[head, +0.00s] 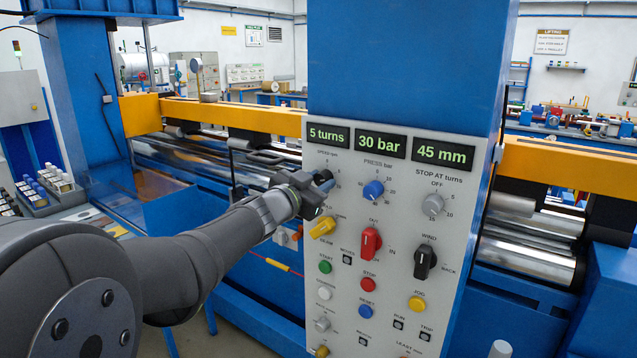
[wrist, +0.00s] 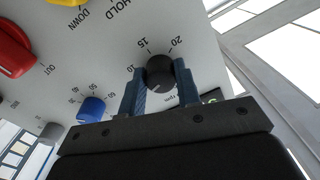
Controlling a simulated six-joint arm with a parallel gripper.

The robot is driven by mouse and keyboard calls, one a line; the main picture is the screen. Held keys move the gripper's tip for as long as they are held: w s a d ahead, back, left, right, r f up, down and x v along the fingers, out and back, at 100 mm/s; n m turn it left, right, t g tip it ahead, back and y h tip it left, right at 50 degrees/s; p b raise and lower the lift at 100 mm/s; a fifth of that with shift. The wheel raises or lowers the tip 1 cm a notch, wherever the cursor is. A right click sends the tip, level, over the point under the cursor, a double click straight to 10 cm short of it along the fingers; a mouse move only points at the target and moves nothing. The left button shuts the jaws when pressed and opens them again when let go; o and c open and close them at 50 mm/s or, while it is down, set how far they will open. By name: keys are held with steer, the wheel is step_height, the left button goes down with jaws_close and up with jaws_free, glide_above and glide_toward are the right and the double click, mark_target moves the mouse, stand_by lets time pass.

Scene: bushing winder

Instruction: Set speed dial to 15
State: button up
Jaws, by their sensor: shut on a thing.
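The speed dial is a small dark round knob (wrist: 160,72) in the wrist view, on a pale panel with 10, 15 and 20 printed around it. My gripper (wrist: 160,66) has its two blue fingers on either side of the knob and is shut on it. I cannot tell clearly which number the knob's pointer marks. In the head view my gripper (head: 323,183) is at the upper left of the control panel (head: 395,205), below the "SPEED rpm" label, and it hides the dial.
A blue press knob (head: 373,190) and a grey stop knob (head: 433,205) are to the right. A yellow knob (head: 322,227), a red knob (head: 370,244) and a black knob (head: 425,262) are below. Displays above read 5 turns, 30 bar and 45 mm.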

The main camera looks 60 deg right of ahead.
steer(key=m, duration=0.5)
steer(key=shift+m, duration=0.3)
steer(key=m, duration=0.5)
steer(key=shift+w+m, duration=0.1)
steer(key=shift+m, duration=0.2)
steer(key=m, duration=0.5)
steer(key=shift+r+m+g, duration=0.1)
steer(key=shift+m+g, duration=0.2)
steer(key=shift+m, duration=2.3)
steer(key=o, duration=1)
steer(key=shift+a, duration=0.1)
